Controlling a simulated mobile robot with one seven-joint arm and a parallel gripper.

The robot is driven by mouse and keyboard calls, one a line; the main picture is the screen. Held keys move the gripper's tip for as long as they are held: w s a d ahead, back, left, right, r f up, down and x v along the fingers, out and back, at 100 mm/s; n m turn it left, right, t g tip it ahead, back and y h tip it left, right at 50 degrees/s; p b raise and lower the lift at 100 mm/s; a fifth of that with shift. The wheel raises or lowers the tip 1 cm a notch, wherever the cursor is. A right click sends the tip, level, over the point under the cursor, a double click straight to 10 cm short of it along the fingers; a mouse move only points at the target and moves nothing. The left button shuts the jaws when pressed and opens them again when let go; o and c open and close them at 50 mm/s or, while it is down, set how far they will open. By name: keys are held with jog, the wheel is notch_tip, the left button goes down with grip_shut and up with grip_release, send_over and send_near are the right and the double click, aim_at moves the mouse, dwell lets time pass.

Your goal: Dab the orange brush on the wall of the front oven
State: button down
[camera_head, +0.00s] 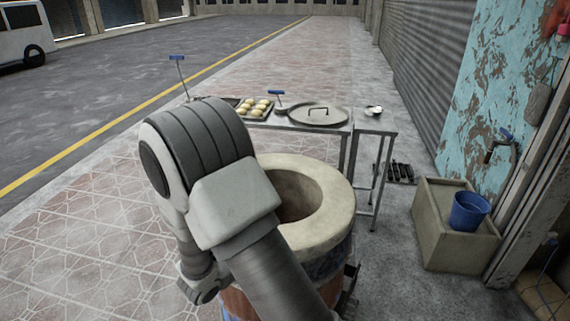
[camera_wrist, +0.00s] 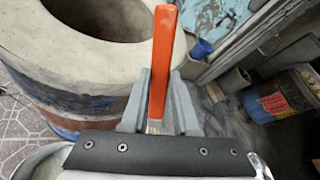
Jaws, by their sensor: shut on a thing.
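In the wrist view my gripper (camera_wrist: 158,105) is shut on the orange brush (camera_wrist: 165,45). The orange part stands up between the two grey fingers, and its bristles cannot be made out. The front barrel oven (camera_head: 335,190) has a thick pale rim around a round dark opening; it also shows in the wrist view (camera_wrist: 105,60), to the left of the brush. The brush is beside the oven, apart from the opening in the picture. In the head view my arm covers the oven's left part, and the gripper and brush are hidden.
Behind the oven, a metal table (camera_head: 300,126) holds a tray of dough balls (camera_head: 255,107) and a round lid (camera_head: 318,114). A small stand (camera_head: 375,131) adjoins it. A concrete block (camera_head: 440,235) with a blue bucket (camera_head: 468,211) stands right. Another painted barrel (camera_wrist: 280,95) shows in the wrist view.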

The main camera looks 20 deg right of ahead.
jog(key=s+d+f+m+g, duration=0.1)
jog(key=s+d+f+m, duration=0.2)
jog(key=s, duration=0.3)
jog(key=s+d+f+m+g, duration=0.1)
jog(key=s+d+f+m, duration=0.3)
jog(key=s+f, duration=0.1)
jog(key=shift+s+f+h+p, duration=0.35)
jog(key=shift+s+f+h, duration=0.05)
jog(key=shift+s, duration=0.45)
